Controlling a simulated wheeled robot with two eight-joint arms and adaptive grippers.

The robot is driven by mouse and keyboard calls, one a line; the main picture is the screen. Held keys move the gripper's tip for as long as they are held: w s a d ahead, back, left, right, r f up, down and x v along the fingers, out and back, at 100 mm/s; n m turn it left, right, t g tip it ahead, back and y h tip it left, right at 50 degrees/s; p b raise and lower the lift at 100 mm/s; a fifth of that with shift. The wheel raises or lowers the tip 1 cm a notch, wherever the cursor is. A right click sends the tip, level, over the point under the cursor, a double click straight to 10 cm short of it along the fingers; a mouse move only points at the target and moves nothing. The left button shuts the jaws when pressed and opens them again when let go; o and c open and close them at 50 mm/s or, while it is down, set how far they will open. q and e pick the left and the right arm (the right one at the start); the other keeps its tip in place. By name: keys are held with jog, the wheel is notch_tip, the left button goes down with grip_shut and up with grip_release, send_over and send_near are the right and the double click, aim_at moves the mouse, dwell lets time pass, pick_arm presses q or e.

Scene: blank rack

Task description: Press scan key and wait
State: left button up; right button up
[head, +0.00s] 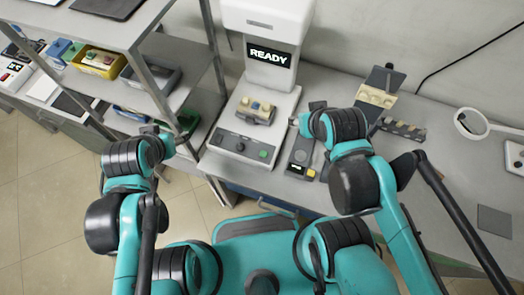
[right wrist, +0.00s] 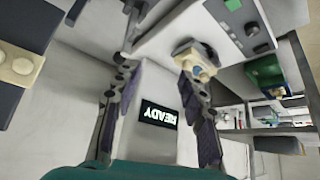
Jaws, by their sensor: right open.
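The white scanning machine (head: 267,20) stands at the back of the bench, and its dark display (head: 270,54) reads READY. A green key (head: 263,154) sits at the right end of the grey panel (head: 228,146) on its front. A beige-and-grey part (head: 256,109) rests on the machine's bed. The display also shows, inverted, in the right wrist view (right wrist: 159,113). My right gripper (head: 295,121) is just right of the bed, apart from the key; its fingers are spread and empty in the right wrist view (right wrist: 157,70). My left gripper (head: 180,139) is by the shelf post; its fingers are too small to read.
A dark handheld device (head: 301,158) lies on the bench right of the machine. Beige block (head: 374,98), dark strip (head: 402,129) and a ring magnifier (head: 472,123) stand farther right. A shelf rack with bins (head: 98,62) is at left. The bench's right front is mostly clear.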

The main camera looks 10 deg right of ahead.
dwell(0.3)
grip_shut()
dwell(1.1)
